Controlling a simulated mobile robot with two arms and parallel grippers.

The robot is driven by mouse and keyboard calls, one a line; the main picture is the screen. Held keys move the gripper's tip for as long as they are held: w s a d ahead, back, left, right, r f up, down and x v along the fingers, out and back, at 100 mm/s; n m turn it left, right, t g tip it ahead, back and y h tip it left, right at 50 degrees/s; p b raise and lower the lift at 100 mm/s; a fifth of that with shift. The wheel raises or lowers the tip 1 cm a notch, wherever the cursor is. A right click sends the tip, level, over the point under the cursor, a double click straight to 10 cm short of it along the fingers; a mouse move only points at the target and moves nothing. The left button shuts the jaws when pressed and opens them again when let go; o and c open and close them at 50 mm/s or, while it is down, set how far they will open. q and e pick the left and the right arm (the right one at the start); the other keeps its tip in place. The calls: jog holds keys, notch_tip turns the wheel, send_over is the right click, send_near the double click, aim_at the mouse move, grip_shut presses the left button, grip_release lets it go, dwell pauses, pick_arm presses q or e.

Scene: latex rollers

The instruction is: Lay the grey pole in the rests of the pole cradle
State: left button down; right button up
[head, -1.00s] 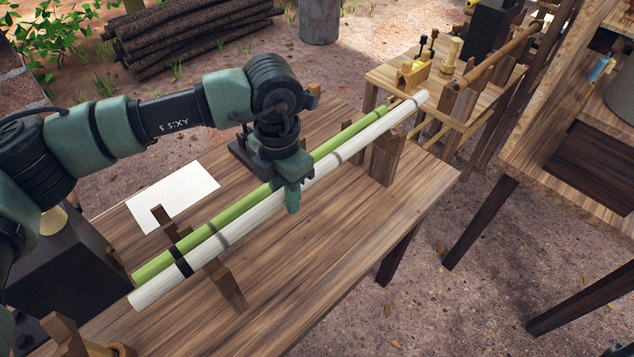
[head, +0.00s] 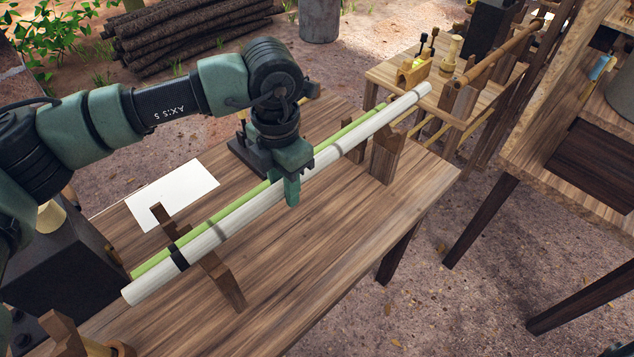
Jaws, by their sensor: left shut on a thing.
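The grey pole (head: 245,209), pale with a dark band near its lower-left end, runs diagonally over the workbench. My left gripper (head: 291,190) is shut on it near its middle; the arm hides part of the pole. The pole cradle has a near wooden rest (head: 226,284) and a far wooden rest (head: 386,157). The pole passes over both; I cannot tell whether it touches them. A green pole (head: 219,221) lies alongside, behind the grey pole and partly hidden by it. My right gripper is not in view.
A white sheet (head: 173,195) lies on the workbench (head: 330,250), whose front right is clear. A smaller table (head: 385,75) with tools stands beyond the pole's far end. A wooden shelf unit (head: 545,150) stands at the right. Dark logs (head: 190,40) are stacked behind.

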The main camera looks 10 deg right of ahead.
pick_arm(q)
jog(key=w+a, duration=0.7)
jog(key=w, duration=0.3)
jog(key=w+a+b, duration=0.1)
jog(key=w+a, duration=0.6)
jog(key=w, duration=0.2)
jog(key=shift+w+a, duration=0.2)
jog(key=shift+w, duration=0.2)
dwell(1.0)
dwell(0.4)
jog(key=shift+f, duration=0.1)
jog(key=shift+f+b, duration=4.45)
jog(key=shift+f, duration=3.45)
jog(key=shift+f+b, duration=0.5)
jog(key=shift+f, duration=0.2)
